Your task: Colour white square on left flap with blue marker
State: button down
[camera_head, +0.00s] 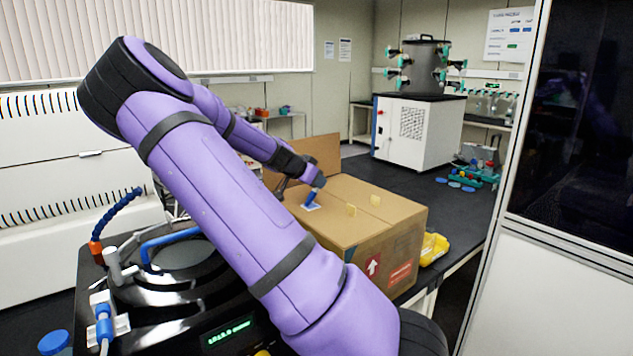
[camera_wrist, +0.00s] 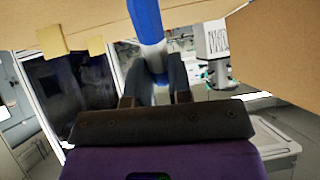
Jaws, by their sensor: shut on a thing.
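A cardboard box (camera_head: 345,240) stands on the dark bench, with a flap (camera_head: 318,152) raised at its far side. My gripper (camera_head: 302,178) is over the left part of the box top. It is shut on the blue marker (camera_head: 316,191), which is tilted. In the wrist view, the marker (camera_wrist: 147,22) shows blue and white between the two fingers (camera_wrist: 157,80). The white square (camera_head: 312,207) is on the box top just below the marker; it shows blue with a pale edge. The marker's lower end is close to it; I cannot tell whether they touch.
Two small yellowish tabs (camera_head: 375,200) stand on the box top. A yellow object (camera_head: 434,248) lies right of the box. A black machine (camera_head: 190,290) with hoses is at front left. A white freeze dryer (camera_head: 415,130) stands behind. Bench right of the box is partly clear.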

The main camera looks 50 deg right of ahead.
jog(key=shift+s+d, duration=0.15)
jog(key=shift+d, duration=0.55)
jog(key=shift+s+d, duration=0.15)
jog(key=shift+d, duration=0.55)
jog(key=shift+a, duration=0.15)
jog(key=shift+w+a, duration=0.2)
jog(key=shift+a, duration=0.55)
jog(key=shift+w+a, duration=0.15)
jog(key=shift+a, duration=0.55)
jog(key=shift+r, duration=0.15)
jog(key=shift+r, duration=3.35)
jog(key=shift+d, duration=0.1)
